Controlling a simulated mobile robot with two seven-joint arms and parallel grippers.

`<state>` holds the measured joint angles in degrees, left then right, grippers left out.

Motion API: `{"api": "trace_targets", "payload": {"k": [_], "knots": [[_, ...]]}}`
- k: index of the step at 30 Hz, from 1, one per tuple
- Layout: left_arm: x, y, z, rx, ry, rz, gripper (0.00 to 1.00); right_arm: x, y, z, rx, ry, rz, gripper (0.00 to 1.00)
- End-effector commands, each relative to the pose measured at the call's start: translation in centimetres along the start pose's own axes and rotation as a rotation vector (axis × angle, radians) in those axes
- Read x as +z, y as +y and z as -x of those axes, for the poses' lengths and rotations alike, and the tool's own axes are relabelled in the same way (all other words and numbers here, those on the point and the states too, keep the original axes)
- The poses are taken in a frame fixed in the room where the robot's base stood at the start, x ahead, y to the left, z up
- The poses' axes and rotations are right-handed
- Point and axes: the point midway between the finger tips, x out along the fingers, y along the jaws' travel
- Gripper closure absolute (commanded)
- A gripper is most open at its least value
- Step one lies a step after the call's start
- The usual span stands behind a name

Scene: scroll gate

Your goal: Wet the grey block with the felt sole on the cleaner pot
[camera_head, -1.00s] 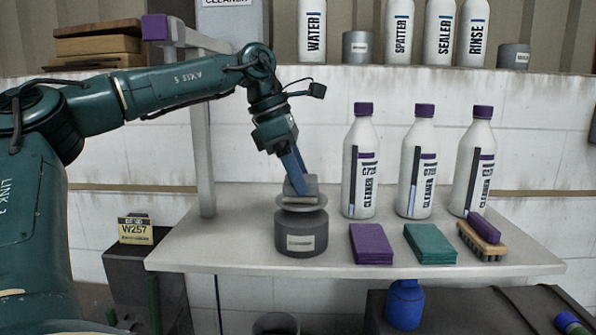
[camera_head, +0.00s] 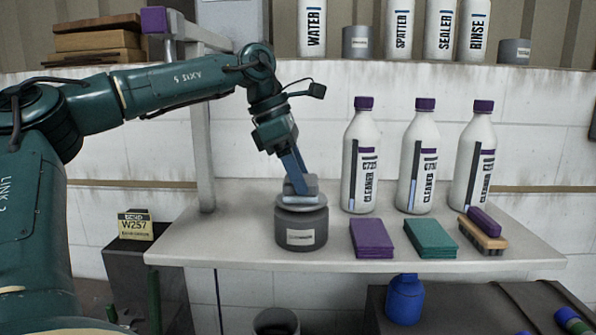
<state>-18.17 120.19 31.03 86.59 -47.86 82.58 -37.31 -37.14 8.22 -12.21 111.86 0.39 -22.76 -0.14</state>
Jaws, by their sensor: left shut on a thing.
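The grey block (camera_head: 311,182) with a paler sole (camera_head: 300,199) under it is in the jaws of my left gripper (camera_head: 297,180). The sole meets the round top plate of the dark grey cleaner pot (camera_head: 301,240), with no gap that I can see. The pot stands upright on the pale shelf, left of the pads, with a white label on its front. The left gripper's fingers reach down from above and are shut on the block. My right gripper is out of view.
Three white cleaner bottles (camera_head: 417,165) with purple caps stand behind. A purple pad stack (camera_head: 371,238), a green pad stack (camera_head: 430,238) and a brush (camera_head: 483,235) lie right of the pot. The pale shelf (camera_head: 215,245) is bare left of the pot.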

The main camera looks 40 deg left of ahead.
Motion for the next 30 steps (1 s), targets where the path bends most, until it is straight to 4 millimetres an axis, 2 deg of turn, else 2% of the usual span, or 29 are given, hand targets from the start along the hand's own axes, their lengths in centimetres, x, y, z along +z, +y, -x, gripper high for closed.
{"api": "trace_targets", "payload": {"k": [14, 30], "knots": [[0.0, 0.0, 0.1, -0.002, 0.002, 0.000, 0.64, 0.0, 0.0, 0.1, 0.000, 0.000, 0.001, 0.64], [1.6, 0.0, 3.9, 0.001, 0.002, 0.000, 0.64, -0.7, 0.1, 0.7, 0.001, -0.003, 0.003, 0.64]]}}
